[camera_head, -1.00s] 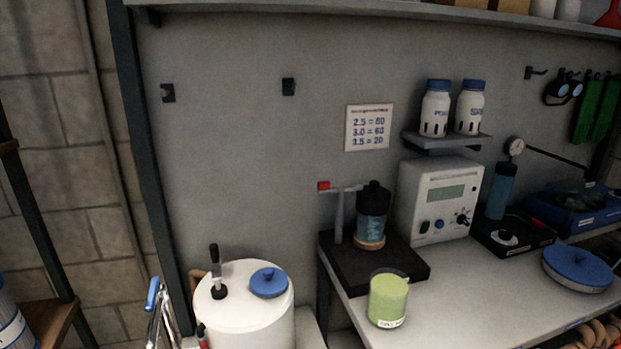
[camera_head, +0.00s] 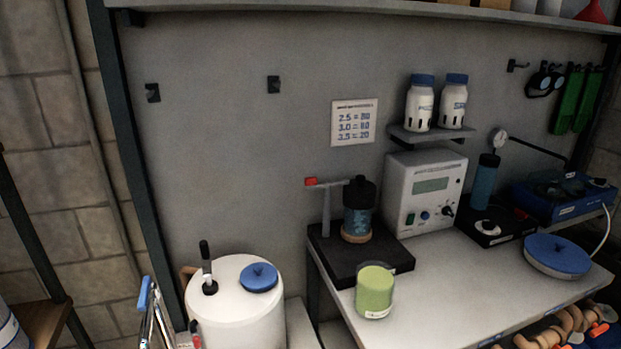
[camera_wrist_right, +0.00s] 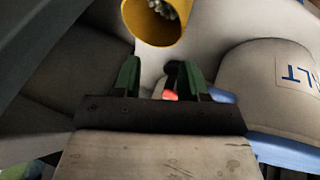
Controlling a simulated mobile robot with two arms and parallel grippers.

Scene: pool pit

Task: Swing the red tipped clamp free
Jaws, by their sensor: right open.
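The red tipped clamp (camera_head: 334,182) is a grey arm on top of an upright post in the head view. Its red tip (camera_head: 311,182) points left. Its other end reaches to the dark top of a blue-banded cylinder (camera_head: 357,218) on a black base (camera_head: 340,262). I cannot tell whether it presses on the top. My right gripper (camera_wrist_right: 158,78) shows only in the right wrist view, with two green fingers apart and nothing clearly held. A small red piece shows by its right finger; I cannot tell what it is. The clamp is not recognisable there. My left gripper is not in view.
A light green jar (camera_head: 374,291) stands before the base, and a white control box (camera_head: 424,192) stands to its right. A white tank (camera_head: 235,312) is at the lower left. In the wrist view, a yellow cup (camera_wrist_right: 150,27) and a large white container (camera_wrist_right: 270,85) are close to the fingers.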

